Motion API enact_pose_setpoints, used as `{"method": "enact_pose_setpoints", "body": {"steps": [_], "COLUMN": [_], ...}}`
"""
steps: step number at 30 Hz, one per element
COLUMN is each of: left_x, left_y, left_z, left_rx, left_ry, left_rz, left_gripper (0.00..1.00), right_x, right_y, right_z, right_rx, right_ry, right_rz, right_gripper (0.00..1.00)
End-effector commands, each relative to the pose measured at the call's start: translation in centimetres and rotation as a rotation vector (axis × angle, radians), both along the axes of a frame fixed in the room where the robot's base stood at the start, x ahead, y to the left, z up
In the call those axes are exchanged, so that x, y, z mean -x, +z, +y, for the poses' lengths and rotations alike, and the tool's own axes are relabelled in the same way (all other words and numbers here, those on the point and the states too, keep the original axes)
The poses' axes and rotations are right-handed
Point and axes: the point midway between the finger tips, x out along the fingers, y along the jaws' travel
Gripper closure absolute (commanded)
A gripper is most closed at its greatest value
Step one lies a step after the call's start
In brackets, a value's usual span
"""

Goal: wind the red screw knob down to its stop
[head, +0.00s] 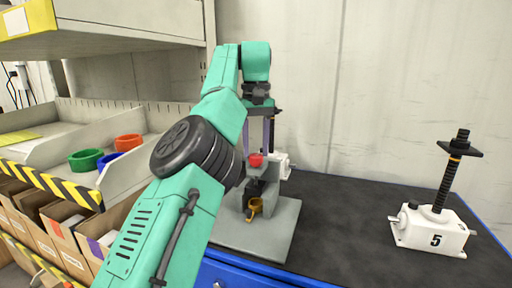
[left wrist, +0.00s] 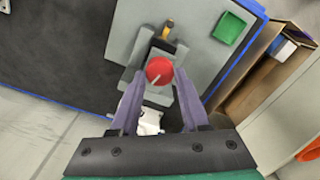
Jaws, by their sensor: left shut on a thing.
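The red screw knob (head: 256,159) sits on top of a grey fixture with a grey base plate (head: 272,234) on the dark bench. In the left wrist view the round red knob (left wrist: 159,69) shows a pale line on its face. My left gripper (head: 259,152) points straight down over it. Its purple fingers (left wrist: 160,78) are on either side of the knob, shut on it. How far the screw is from its stop cannot be seen. My right gripper is in neither view.
A white screw jack marked 5 (head: 432,232) stands at the right; another white jack (head: 283,165) is partly hidden behind the fixture. A green square (left wrist: 229,28) is on the plate. Left are shelves with green (head: 86,159), blue and orange rings. The bench's middle is clear.

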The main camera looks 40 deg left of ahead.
Motion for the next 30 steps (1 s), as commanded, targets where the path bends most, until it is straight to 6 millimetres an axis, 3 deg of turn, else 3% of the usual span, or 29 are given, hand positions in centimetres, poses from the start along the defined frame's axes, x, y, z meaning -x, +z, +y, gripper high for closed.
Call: {"method": "enact_pose_setpoints", "body": {"steps": [13, 14, 15, 16, 25, 30], "left_x": [-0.1, -0.1, -0.1, -0.1, 0.0, 0.0], "left_y": [0.2, 0.2, 0.2, 0.2, 0.2, 2.2], "left_z": [0.0, 0.0, 0.0, 0.0, 0.0, 0.0], "left_rx": [-0.004, -0.004, -0.003, -0.003, -0.001, -0.001], "left_ry": [-0.012, -0.012, -0.011, -0.011, -0.01, -0.01], "left_rz": [-0.008, -0.008, -0.007, -0.005, -0.002, -0.002], "left_gripper": [1.0, 0.43, 0.28, 0.24, 0.24, 0.24], "right_x": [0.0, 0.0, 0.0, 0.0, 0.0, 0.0], "right_y": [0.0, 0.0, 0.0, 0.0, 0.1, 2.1], "right_z": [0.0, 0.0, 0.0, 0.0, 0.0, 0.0], "right_rx": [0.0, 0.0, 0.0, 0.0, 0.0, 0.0], "right_ry": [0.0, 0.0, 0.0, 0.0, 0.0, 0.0], "right_rz": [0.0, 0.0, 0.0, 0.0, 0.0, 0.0], "right_gripper": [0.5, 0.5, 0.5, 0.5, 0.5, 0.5]}}
